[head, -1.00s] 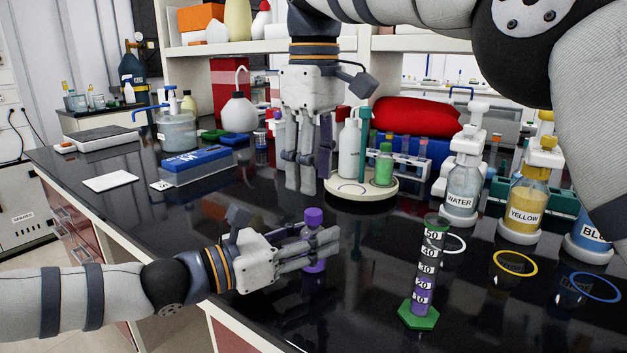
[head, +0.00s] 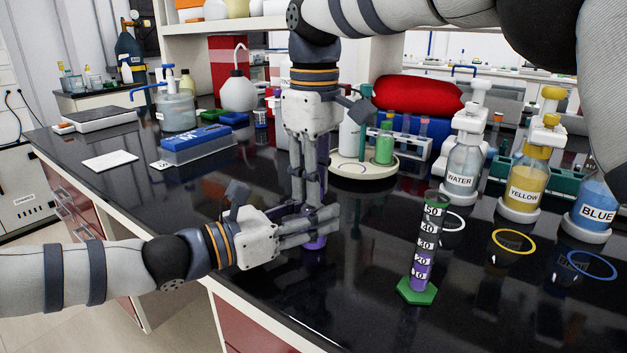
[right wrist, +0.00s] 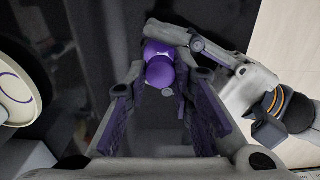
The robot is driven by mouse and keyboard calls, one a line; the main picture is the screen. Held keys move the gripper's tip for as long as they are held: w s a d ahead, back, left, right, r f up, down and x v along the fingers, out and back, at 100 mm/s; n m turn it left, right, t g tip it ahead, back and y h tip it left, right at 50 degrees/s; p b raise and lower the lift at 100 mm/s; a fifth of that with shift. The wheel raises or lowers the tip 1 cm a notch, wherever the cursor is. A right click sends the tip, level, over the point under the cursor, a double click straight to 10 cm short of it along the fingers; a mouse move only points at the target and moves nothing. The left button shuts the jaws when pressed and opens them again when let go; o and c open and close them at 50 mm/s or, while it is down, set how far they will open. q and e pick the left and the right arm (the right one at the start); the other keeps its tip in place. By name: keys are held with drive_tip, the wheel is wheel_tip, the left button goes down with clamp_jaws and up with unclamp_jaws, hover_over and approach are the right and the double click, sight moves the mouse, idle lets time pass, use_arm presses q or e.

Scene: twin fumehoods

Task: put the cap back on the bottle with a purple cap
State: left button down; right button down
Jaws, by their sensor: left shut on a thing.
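The bottle with purple contents (head: 315,242) is upright between the fingers of my left gripper (head: 325,222), which is shut on it near the counter's front edge. The head view shows only its lower part. In the right wrist view a round purple cap (right wrist: 160,71) appears at the bottle's top, with the purple bottle body (right wrist: 155,47) just beyond it. I cannot tell whether the cap is seated. My right gripper (head: 307,197) points down directly above the bottle. In its wrist view the fingers (right wrist: 161,84) are apart on either side of the cap, with gaps visible.
A graduated cylinder (head: 421,255) with purple liquid stands to the right. The WATER bottle (head: 463,170), YELLOW bottle (head: 527,185) and BLUE bottle (head: 592,205) stand farther right. A round cream tray (head: 365,172) is close behind my right gripper.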

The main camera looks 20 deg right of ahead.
drive_tip(key=c, duration=1.3)
unclamp_jaws()
drive_tip(key=shift+r, duration=0.1)
wheel_tip(320, 180, up, 7)
drive_tip(key=shift+s+r, duration=0.1)
drive_tip(key=shift+r, duration=0.05)
use_arm(q)
drive_tip(key=c, duration=1)
unclamp_jaws()
